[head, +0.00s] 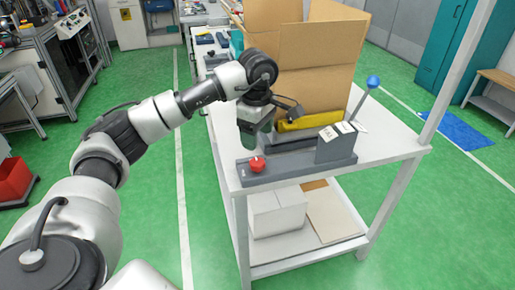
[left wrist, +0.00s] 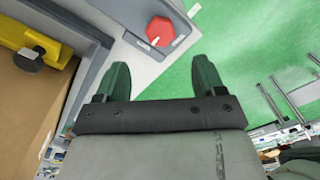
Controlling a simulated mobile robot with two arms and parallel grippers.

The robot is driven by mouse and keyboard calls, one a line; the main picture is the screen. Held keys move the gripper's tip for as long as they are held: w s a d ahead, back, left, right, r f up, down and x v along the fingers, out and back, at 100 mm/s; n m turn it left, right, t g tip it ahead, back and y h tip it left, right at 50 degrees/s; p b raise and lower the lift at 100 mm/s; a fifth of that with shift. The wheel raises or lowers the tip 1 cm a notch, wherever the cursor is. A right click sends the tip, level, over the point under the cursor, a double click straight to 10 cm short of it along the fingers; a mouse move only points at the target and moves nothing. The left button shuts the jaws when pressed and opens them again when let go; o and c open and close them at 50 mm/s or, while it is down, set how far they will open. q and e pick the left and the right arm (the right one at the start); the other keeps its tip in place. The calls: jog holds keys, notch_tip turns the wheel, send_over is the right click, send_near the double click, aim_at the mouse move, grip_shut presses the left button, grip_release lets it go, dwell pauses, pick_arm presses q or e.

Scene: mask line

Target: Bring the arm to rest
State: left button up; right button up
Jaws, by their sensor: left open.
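My left arm reaches in from the left in the head view. Its gripper (head: 250,136) points down over the near left part of the white table (head: 390,142), just behind a red knob (head: 257,163). In the left wrist view, the two dark green fingers of my left gripper (left wrist: 160,74) stand apart with nothing between them. The red knob (left wrist: 160,30) shows beyond the fingertips, apart from them. My right gripper is in neither view.
A grey fixture (head: 336,146) with a blue-ball lever (head: 373,82) stands on the table. A yellow bar (head: 308,121) lies before an open cardboard box (head: 312,60). A white box (head: 276,213) sits on the lower shelf. Green floor left of the table is clear.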

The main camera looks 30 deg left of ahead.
pick_arm(q)
jog(key=shift+r, duration=1.05)
